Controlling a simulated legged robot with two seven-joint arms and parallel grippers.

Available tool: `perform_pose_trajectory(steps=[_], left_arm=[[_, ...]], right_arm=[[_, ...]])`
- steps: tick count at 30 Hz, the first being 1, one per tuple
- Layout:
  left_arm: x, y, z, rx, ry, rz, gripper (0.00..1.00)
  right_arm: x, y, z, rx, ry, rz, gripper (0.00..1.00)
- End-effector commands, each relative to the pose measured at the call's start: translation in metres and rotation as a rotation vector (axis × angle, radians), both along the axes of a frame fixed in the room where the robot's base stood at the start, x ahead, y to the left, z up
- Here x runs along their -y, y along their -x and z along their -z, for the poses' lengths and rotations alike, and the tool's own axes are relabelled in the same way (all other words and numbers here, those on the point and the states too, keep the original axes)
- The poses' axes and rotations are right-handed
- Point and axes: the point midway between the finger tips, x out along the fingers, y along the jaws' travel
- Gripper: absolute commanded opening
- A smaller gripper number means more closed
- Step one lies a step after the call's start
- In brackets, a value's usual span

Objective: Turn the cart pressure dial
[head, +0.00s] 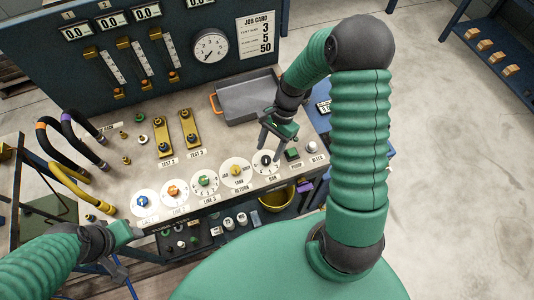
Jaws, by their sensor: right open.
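The cart's worktop (140,175) has a row of round dial plates along its front edge. The pressure dial, marked BAR (266,160), has a dark knob on a white scale plate at the right of the row. My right gripper (271,149) is open just above and behind this knob, fingers pointing down; contact cannot be made out. The pressure gauge (211,46) on the blue back panel has a white face and a dark needle. My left gripper (124,234) is at the lower left by the worktop's front edge; its fingers are not clear.
Blue, orange, green and yellow knobs (236,170) sit left of the pressure dial. A green button (292,154) and a pale knob (311,146) are to its right. A grey tray (252,100) stands behind. A job card (256,36) reads 3, 5, 50. Hoses (75,180) hang at left.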

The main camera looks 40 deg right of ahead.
Motion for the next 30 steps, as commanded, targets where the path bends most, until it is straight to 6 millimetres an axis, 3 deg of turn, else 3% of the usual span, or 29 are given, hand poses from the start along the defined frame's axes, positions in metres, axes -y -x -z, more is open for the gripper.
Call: perform_pose_trajectory(steps=[6,14,26,30], left_arm=[[0.0,0.0,0.0,0.0,0.0,0.0,0.53],[0.0,0.0,0.0,0.0,0.0,0.0,0.53],[0.0,0.0,0.0,0.0,0.0,0.0,0.53],[0.0,0.0,-0.001,0.0,0.0,0.0,0.53]], right_arm=[[-0.011,0.003,0.026,0.0,0.0,-0.001,0.5],[-0.012,0.003,0.028,0.001,0.001,-0.002,0.5],[-0.011,0.002,0.028,0.002,0.001,-0.001,0.01],[-0.011,0.002,0.028,0.002,0.001,-0.005,0.0]])
